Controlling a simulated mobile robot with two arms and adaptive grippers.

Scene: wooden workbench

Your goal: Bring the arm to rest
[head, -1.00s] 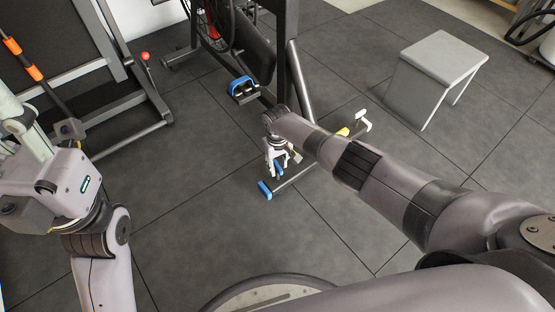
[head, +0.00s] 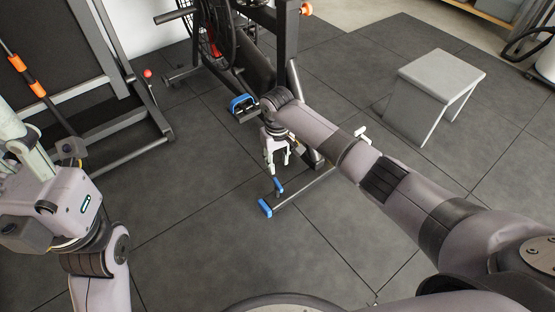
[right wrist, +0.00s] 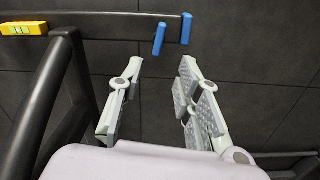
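My right gripper (head: 278,168) hangs fingers-down in front of the exercise machine, above the floor. In the right wrist view its two pale fingers (right wrist: 161,65) are spread apart with nothing between them. Its arm (head: 400,190) reaches in from the lower right. My left arm (head: 95,265) is folded at the left edge. Its wrist (head: 65,205) shows, with a pale part at the picture's edge. The left fingertips are outside the picture.
A grey stool (head: 440,72) stands at right. A rack (head: 110,110) is at left.

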